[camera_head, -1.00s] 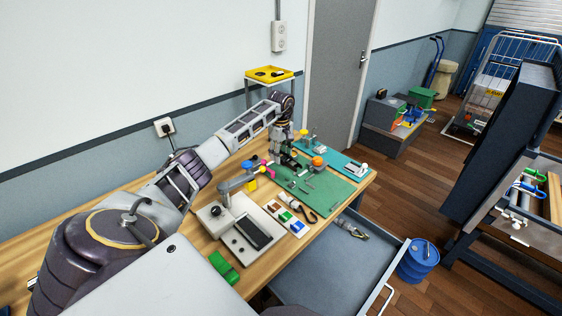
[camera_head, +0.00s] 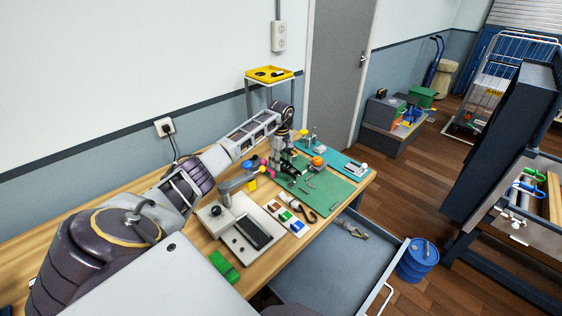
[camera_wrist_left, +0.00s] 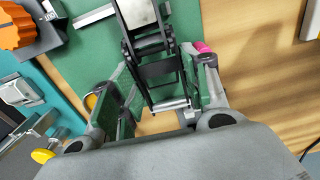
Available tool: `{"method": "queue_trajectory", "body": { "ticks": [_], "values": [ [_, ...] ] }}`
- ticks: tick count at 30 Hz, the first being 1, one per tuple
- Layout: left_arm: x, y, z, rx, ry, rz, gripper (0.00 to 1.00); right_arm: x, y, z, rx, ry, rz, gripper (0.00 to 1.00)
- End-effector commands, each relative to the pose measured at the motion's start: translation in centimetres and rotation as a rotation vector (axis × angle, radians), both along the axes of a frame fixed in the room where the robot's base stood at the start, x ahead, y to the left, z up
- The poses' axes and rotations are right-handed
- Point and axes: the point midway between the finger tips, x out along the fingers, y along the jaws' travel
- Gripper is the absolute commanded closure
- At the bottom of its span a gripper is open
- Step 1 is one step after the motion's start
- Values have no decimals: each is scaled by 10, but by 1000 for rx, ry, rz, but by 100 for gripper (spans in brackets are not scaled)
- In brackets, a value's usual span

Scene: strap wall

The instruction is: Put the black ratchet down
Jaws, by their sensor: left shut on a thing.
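My left gripper (camera_head: 279,160) is over the far left part of the green mat (camera_head: 335,191) on the wooden workbench. In the left wrist view the gripper (camera_wrist_left: 165,100) is shut on the black ratchet (camera_wrist_left: 145,45), a black metal frame with a pale bar across its near end. The ratchet lies between the two green-padded fingers, with the mat beneath it. I cannot tell whether it touches the mat. In the head view the ratchet is too small and too hidden by the hand to make out clearly. My right gripper is not in view.
An orange knob (camera_head: 317,161) on a grey fixture stands to the right of the hand. A grey device with an arm (camera_head: 245,229) and a card of coloured pieces (camera_head: 290,217) are nearer. A yellow tray (camera_head: 269,73) stands behind. Small tools lie on the mat.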

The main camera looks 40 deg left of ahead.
Motion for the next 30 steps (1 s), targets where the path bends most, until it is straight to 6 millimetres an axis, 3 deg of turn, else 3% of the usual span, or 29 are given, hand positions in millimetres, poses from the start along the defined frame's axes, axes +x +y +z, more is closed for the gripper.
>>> {"method": "queue_trajectory", "body": {
  "ticks": [24,25,30],
  "values": [
    [0,0,-11,0,-1,1,85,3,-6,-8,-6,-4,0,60],
    [0,0,-12,0,0,0,51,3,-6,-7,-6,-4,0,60],
    [0,0,-12,0,1,0,32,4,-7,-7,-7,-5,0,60]
  ]
}}
